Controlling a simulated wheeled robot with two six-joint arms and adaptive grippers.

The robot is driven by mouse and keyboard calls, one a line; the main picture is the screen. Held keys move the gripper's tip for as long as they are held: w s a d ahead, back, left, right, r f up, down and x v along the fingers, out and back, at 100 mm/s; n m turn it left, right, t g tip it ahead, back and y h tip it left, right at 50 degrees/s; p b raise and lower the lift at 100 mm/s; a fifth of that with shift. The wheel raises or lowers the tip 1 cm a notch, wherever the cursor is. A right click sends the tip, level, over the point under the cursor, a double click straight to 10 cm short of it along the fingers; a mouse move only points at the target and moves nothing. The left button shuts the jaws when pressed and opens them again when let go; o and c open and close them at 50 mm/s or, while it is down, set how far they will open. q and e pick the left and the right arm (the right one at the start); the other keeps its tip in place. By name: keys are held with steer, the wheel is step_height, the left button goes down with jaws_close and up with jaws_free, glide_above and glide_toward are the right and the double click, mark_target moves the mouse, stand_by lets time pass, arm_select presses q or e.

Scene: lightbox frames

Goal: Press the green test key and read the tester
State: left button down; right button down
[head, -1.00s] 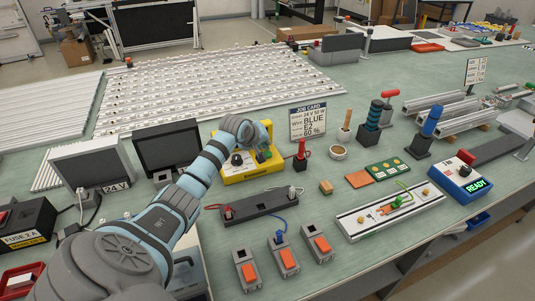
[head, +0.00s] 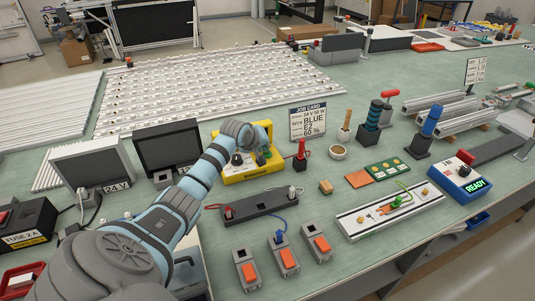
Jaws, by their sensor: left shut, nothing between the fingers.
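My left gripper (head: 262,157) is shut, over the yellow box and far left of the blue tester. Its fingertips are small and partly hidden by my wrist, so I cannot tell contact. My right gripper is out of view.
A job card (head: 308,121) stands behind the yellow box. A dark terminal bar (head: 258,206) and several orange switches (head: 289,258) lie in front. A white rail (head: 369,222) lies left of the blue tester. Screwdrivers stand in holders (head: 419,146) behind it.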

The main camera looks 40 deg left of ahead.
arm_select(q)
steer(key=shift+f, duration=0.4)
stand_by(0.4)
steer(key=shift+r+p, duration=0.95)
steer(key=shift+p, duration=0.25)
step_height(320, 180, up, 5)
steer(key=p, duration=0.6)
steer(key=shift+r, duration=0.1)
